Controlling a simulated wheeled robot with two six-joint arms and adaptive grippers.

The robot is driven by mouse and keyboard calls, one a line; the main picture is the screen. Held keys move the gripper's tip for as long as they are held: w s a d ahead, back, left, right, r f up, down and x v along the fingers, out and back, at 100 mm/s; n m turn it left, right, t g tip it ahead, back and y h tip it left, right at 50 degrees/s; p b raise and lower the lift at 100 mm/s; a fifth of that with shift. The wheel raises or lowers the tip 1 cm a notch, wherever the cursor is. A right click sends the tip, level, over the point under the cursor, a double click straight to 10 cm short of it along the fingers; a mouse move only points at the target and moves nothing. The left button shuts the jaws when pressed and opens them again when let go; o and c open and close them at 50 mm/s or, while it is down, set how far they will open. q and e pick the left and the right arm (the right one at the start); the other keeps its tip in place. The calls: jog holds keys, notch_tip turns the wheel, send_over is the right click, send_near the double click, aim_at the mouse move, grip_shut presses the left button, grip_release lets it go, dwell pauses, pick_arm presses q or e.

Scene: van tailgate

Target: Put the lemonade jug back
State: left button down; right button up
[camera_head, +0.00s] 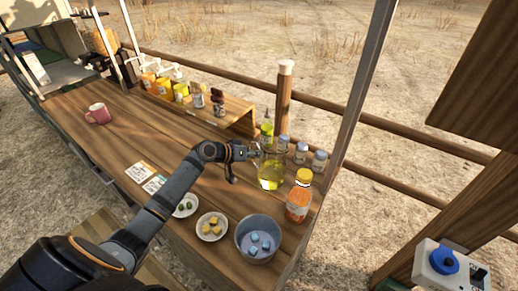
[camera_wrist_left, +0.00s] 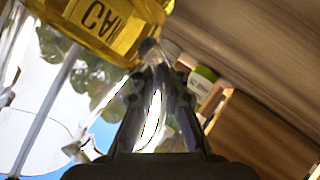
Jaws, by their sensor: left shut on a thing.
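The lemonade jug (camera_head: 271,173) is clear glass with yellow liquid in its lower part. It is upright at the right part of the wooden counter (camera_head: 120,135); I cannot tell whether its base touches the wood. My left gripper (camera_head: 254,152) reaches it from the left and is shut on its handle side. In the left wrist view the fingers (camera_wrist_left: 155,85) close on a clear part of the jug, and its yellow liquid with a lettered label (camera_wrist_left: 105,25) fills the top left. My right gripper is not in view.
An orange jar with a yellow lid (camera_head: 299,197), a metal bucket with blue cubes (camera_head: 246,246) and two small plates (camera_head: 212,237) stand near the jug. Small jars (camera_head: 319,161) and a bottle (camera_head: 267,131) stand behind. A raised shelf (camera_head: 235,113) and pink mug (camera_head: 98,113) are farther left.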

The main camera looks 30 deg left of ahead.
pick_arm(q)
jog(key=shift+r, duration=0.15)
jog(key=c, duration=1.7)
grip_release()
jog(key=shift+s, duration=0.1)
jog(key=shift+c, duration=0.2)
jog(key=o, duration=0.4)
jog(key=shift+c, duration=0.2)
jog(key=p+v, duration=0.3)
jog(key=v, duration=0.9)
